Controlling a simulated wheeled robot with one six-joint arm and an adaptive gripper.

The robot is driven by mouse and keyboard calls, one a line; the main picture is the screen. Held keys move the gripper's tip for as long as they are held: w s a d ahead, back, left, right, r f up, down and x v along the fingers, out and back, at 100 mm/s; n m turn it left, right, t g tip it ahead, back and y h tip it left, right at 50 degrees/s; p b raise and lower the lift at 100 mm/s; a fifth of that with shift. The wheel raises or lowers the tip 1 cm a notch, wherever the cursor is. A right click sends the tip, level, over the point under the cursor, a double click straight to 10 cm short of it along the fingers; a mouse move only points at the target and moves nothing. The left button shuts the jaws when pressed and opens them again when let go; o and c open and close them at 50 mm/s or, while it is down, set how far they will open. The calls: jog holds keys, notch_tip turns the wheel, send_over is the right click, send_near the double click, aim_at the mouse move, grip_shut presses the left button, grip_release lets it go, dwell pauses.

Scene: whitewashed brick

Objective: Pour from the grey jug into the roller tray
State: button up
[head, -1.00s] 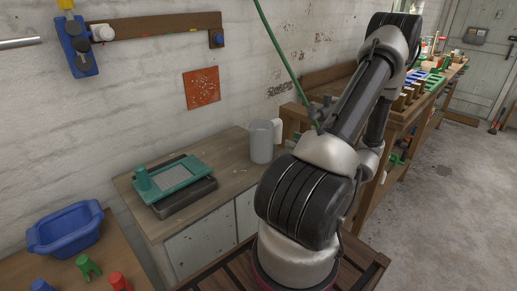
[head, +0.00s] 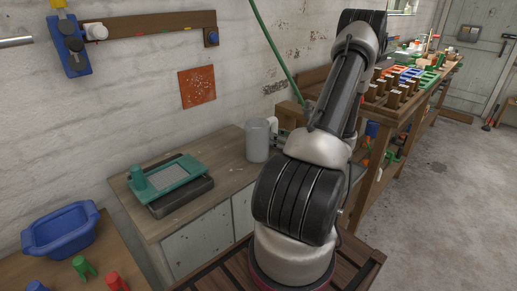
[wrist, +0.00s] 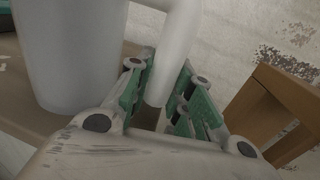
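The grey jug (head: 257,142) stands upright on the wooden-topped cabinet, its handle (head: 273,128) on the right. The teal roller tray (head: 190,178), with a pale grid panel, lies to the left on a dark flat case. In the wrist view the jug's body (wrist: 70,50) fills the left side and its handle (wrist: 172,60) hangs in the middle. My gripper (wrist: 164,82) is open, its green-padded fingers on either side of the handle. Whether either pad touches the handle is hard to tell.
A blue tub (head: 62,230) and small coloured pieces stand on the front-left table. A wooden workbench (head: 400,112) with blocks and bins is at right. Cabinet top between jug and tray is clear.

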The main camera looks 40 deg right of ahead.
grip_shut()
jog(key=shift+r, duration=0.1)
